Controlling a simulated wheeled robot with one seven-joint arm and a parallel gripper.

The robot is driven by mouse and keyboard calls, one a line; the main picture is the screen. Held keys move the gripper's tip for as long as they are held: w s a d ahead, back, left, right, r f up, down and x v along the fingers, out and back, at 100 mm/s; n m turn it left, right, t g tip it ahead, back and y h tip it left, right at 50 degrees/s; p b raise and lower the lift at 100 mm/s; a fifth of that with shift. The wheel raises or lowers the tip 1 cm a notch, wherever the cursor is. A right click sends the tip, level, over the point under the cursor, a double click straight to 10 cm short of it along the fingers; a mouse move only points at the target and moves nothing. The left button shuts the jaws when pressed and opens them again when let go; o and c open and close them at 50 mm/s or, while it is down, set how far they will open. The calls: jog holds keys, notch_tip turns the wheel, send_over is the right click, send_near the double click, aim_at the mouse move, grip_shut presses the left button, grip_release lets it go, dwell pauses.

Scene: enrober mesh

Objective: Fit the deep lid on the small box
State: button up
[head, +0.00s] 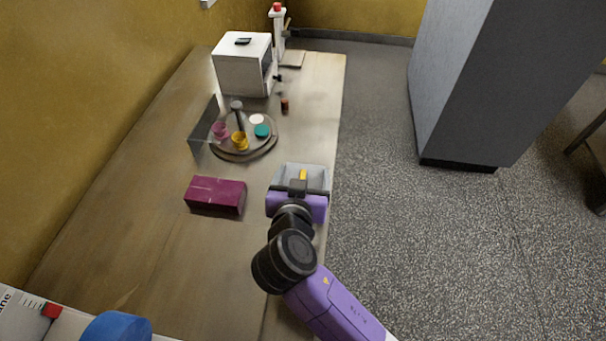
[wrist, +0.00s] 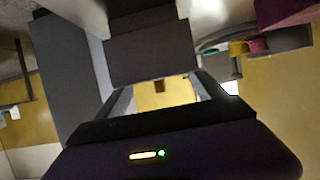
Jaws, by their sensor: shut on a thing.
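A maroon block-like box (head: 215,195), which I take for the small box, sits on the table left of my gripper. Its top looks faceted, and I cannot tell whether it is open. A corner of maroon (wrist: 285,10) shows at the upper right of the wrist view. My gripper (head: 302,182) is at the table's right edge, shut on a grey thing (head: 318,173), which I take for the deep lid. A dark grey panel of it (wrist: 150,50) fills the space beyond the fingers in the wrist view. The grip itself is partly hidden, and the gap beneath the grey thing is unclear.
A round turntable (head: 245,152) with several coloured cups and a post stands behind the maroon box, beside an upright panel (head: 204,125). A white cabinet-like machine (head: 243,66) is at the back. Bare table lies left and in front of the box.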

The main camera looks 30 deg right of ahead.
jog(key=shift+f+b, duration=0.75)
jog(key=shift+f, duration=0.1)
jog(key=o, duration=1.3)
jog(key=b+v, duration=0.1)
jog(key=v, duration=0.7)
jog(key=shift+w, duration=0.1)
